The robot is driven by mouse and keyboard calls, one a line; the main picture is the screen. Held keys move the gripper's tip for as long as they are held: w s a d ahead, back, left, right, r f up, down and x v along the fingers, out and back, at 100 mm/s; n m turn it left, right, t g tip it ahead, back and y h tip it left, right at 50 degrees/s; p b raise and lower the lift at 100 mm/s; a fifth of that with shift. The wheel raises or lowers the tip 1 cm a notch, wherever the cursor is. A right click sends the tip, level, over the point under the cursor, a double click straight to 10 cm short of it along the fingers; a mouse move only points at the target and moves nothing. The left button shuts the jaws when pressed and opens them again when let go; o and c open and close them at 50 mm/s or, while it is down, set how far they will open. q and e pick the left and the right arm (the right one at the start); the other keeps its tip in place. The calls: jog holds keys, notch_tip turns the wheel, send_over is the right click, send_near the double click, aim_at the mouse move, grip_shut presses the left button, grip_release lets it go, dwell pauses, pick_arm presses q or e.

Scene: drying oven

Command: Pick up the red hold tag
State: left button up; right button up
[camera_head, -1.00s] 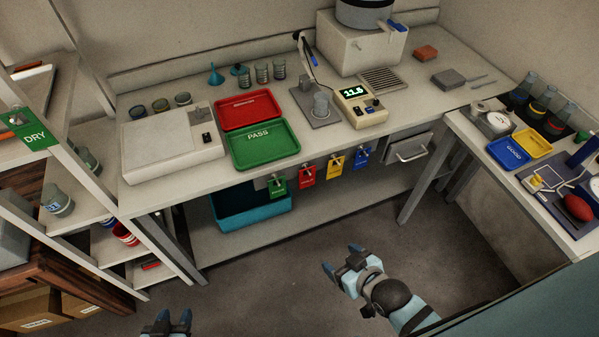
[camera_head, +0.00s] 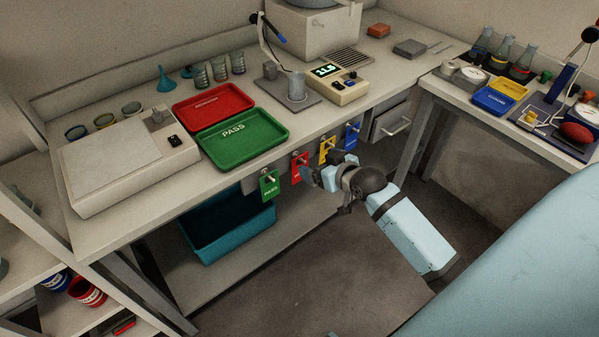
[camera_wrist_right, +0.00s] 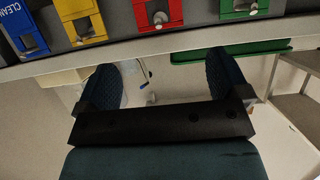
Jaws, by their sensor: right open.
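The red hold tag (camera_head: 299,166) hangs from a peg on the bench's front edge, between the green PASS tag (camera_head: 269,186) and the yellow tag (camera_head: 327,149). In the right wrist view the red tag (camera_wrist_right: 149,17) is at the top, ahead of the fingers and apart from them. My right gripper (camera_head: 326,170) is close to the red tag in the head view and overlaps its lower right side. Its fingers (camera_wrist_right: 163,80) are spread with nothing between them. My left gripper is not in view.
A blue tag (camera_head: 351,136) hangs right of the yellow one. Red (camera_head: 212,104) and green (camera_head: 240,138) trays lie on the bench above. A teal bin (camera_head: 228,232) sits on the lower shelf. A drawer handle (camera_head: 397,127) projects at right. The floor in front is clear.

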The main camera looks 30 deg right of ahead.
aim_at(302, 160)
jog(key=x, duration=0.3)
jog(key=shift+w+f, duration=0.1)
jog(key=shift+s+f+b+x, duration=0.1)
jog(key=shift+f+b+x, duration=0.1)
jog(key=shift+x, duration=0.7)
jog(key=shift+s+f+b+x, duration=0.1)
jog(key=shift+f+b+x, duration=0.1)
jog(key=shift+x, duration=0.65)
jog(key=shift+f+b+x, duration=0.1)
jog(key=shift+b+x, duration=0.1)
jog(key=shift+x, duration=0.7)
jog(key=c, duration=1)
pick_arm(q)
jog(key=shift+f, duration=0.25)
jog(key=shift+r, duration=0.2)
pick_arm(e)
jog(key=shift+r, duration=0.15)
